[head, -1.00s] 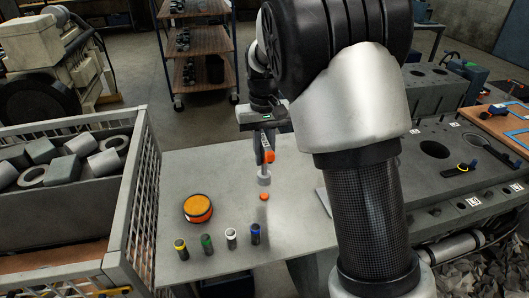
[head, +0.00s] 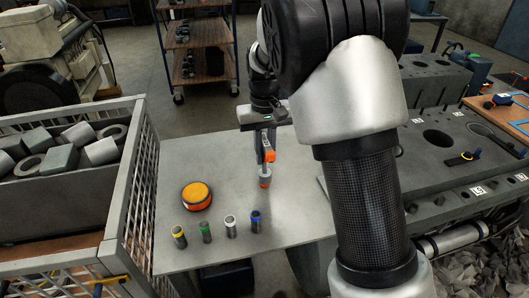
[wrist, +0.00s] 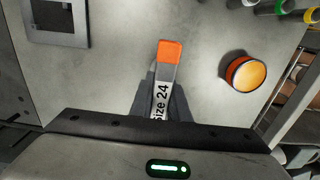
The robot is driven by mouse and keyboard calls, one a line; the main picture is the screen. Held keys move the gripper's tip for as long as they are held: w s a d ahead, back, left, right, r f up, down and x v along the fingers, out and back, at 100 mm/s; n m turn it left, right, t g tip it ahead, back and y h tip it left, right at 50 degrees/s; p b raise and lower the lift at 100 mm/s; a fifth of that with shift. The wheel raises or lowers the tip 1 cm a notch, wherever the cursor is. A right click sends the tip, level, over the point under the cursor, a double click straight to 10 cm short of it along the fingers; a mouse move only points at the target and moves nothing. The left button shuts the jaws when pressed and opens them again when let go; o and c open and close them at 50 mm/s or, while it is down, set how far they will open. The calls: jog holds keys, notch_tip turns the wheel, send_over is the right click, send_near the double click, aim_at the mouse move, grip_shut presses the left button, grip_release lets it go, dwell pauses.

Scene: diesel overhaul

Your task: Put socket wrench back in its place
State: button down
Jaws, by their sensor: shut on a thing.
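My gripper (head: 267,150) is shut on the socket wrench (head: 269,157), a grey tool with an orange upper end, held above the grey table (head: 290,200). In the wrist view the wrench (wrist: 168,52) shows its orange end and a "Size 24" label, and the dark fingers of my gripper (wrist: 158,95) are on both sides of it. The tip is hidden in the wrist view.
An orange round container (head: 196,196) stands left of the wrench. Several small cylinders with coloured rings (head: 230,226) stand along the near edge. A wire-sided crate (head: 130,200) is at left, an engine block (head: 465,165) at right.

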aim_at(265, 139)
jog(key=shift+f, duration=0.1)
jog(key=shift+f+b, duration=0.8)
jog(key=shift+f, duration=0.3)
jog(key=c, duration=1)
grip_release()
jog(key=shift+c, duration=0.2)
notch_tip(265, 139, up, 9)
jog(key=p, duration=0.7)
